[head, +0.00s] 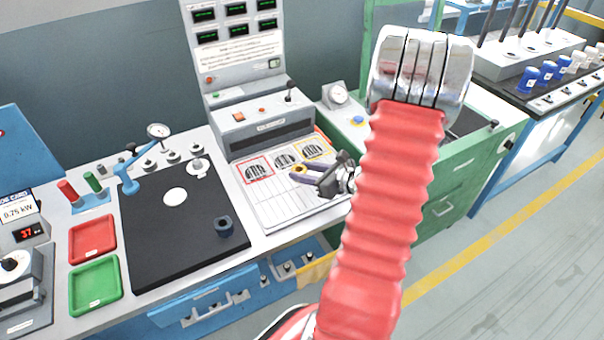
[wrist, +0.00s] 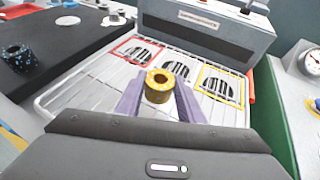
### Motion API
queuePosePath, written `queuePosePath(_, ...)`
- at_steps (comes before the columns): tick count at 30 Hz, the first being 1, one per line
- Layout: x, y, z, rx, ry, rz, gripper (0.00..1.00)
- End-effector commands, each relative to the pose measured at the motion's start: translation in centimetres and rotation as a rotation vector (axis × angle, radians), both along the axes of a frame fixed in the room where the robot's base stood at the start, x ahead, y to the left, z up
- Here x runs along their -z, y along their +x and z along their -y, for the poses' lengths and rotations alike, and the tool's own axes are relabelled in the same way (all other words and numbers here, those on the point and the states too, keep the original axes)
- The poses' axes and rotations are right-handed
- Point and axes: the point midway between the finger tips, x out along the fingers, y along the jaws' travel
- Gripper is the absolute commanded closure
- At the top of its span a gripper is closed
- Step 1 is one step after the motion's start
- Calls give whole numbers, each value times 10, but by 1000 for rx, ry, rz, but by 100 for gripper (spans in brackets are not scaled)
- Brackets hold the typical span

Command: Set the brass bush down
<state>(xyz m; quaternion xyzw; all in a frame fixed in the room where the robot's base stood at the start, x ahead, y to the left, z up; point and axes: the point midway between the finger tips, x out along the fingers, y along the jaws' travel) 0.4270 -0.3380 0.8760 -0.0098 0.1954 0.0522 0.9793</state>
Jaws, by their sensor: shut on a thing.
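The brass bush (wrist: 158,86) is a short yellow-gold ring with a dark bore, held between the two purple fingers of my gripper (wrist: 160,98) in the wrist view. It also shows small at the fingertips in the head view (head: 299,170). My gripper (head: 301,174) is shut on the bush, over a white wire-lined tray (head: 268,205). In the picture the bush lies just in front of three printed pads framed red, white and yellow. I cannot tell whether the bush touches the tray surface.
A grey machine (head: 267,133) stands behind the tray. Left of it a black mat (head: 160,245) holds a dark blue ring (head: 224,226) and a white disc. Red (head: 92,240) and green (head: 96,286) trays lie farther left. A green cabinet stands to the right.

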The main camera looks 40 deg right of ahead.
Motion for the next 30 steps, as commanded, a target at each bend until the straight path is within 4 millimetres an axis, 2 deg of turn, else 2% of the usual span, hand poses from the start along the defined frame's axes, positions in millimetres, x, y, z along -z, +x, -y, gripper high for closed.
queuePosePath(14, 6, 0, 0, 0, -1, 1, 95)
queuePosePath(15, 6, 0, 0, 0, -1, 1, 63)
queuePosePath(22, 6, 0, 0, -2, -1, 1, 47)
queuePosePath(30, 5, 0, 0, -2, -1, 1, 47)
